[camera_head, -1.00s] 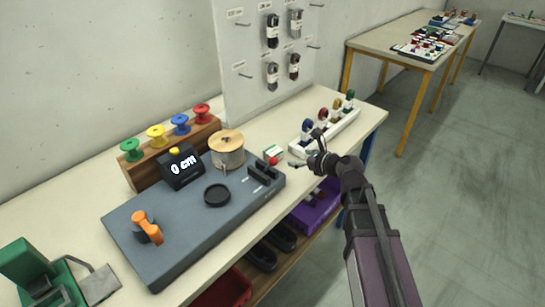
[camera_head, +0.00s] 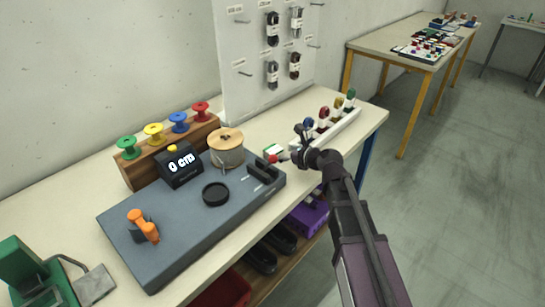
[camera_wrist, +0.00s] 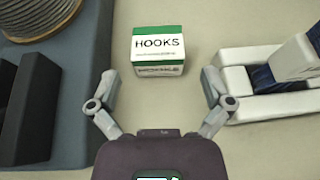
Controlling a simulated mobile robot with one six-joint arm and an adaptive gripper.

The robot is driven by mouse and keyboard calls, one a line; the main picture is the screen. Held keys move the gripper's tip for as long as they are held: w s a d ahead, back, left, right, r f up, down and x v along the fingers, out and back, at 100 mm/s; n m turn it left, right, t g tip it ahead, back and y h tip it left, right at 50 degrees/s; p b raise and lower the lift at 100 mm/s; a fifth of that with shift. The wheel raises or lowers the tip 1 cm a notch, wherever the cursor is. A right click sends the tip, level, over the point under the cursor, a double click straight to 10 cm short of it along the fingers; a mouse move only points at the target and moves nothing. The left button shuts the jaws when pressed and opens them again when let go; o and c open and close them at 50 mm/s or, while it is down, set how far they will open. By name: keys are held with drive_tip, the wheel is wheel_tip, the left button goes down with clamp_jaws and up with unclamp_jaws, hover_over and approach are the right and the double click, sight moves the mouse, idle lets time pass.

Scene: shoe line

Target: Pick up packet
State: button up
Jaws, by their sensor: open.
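A small white and green box marked HOOKS (camera_wrist: 158,50) lies on the bench ahead of my gripper (camera_wrist: 159,78) in the wrist view. Its near face sits roughly midway between my spread fingertips, just beyond them. The fingers are open and hold nothing. In the head view the box (camera_head: 274,149) is small, beside the right end of the grey machine, and my gripper (camera_head: 293,146) is just right of it. Several dark lace packets (camera_head: 272,74) with pale labels hang on the white pegboard (camera_head: 250,60) behind.
The grey machine (camera_head: 180,235) with a wooden-topped spool (camera_head: 227,145) stands left of the box. A white rack (camera_head: 340,128) with several coloured spools stands close on the right. Bare bench lies between them. A purple bin (camera_head: 308,215) is on the lower shelf.

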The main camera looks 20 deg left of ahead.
sight(276, 150)
drive_tip(key=shift+x, duration=0.75)
drive_tip(key=shift+a, duration=0.1)
drive_tip(key=shift+b+x, duration=1.05)
drive_tip(key=shift+x, duration=1.5)
drive_tip(key=shift+s, duration=0.1)
drive_tip(key=c, duration=1)
